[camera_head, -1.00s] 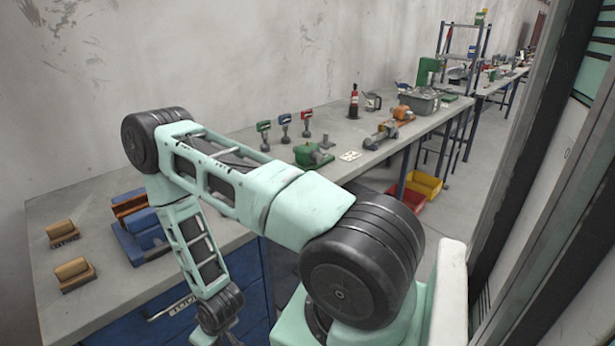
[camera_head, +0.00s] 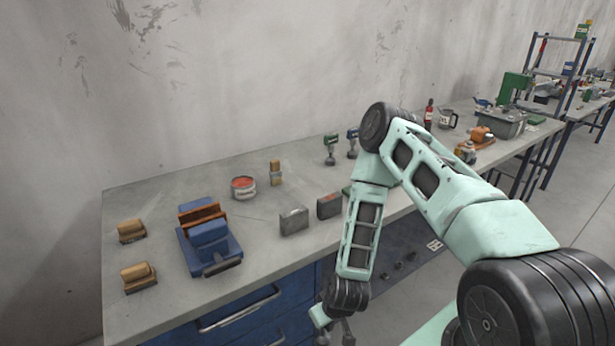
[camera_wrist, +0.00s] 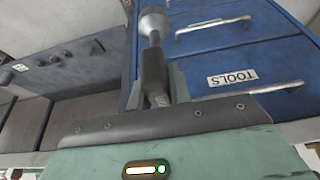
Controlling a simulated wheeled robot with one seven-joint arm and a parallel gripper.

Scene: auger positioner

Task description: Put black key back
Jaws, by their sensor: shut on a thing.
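My gripper (camera_head: 332,318) hangs low in front of the bench, at the bottom edge of the head view. In the wrist view my gripper (camera_wrist: 156,88) is shut on the black key (camera_wrist: 152,62), which has a dark grip and a grey round metal end. The key points away from the palm, toward the blue drawers. On the bench top, a green-topped key (camera_head: 331,146) and a blue-topped key (camera_head: 352,140) stand upright near the wall. My arm hides the bench just right of them.
The bench (camera_head: 160,310) carries a blue vise-like block (camera_head: 212,250), two wooden brushes (camera_head: 131,231), a red-topped can (camera_head: 243,187), and two dark boxes (camera_head: 294,221). Blue drawers (camera_head: 240,318) are below.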

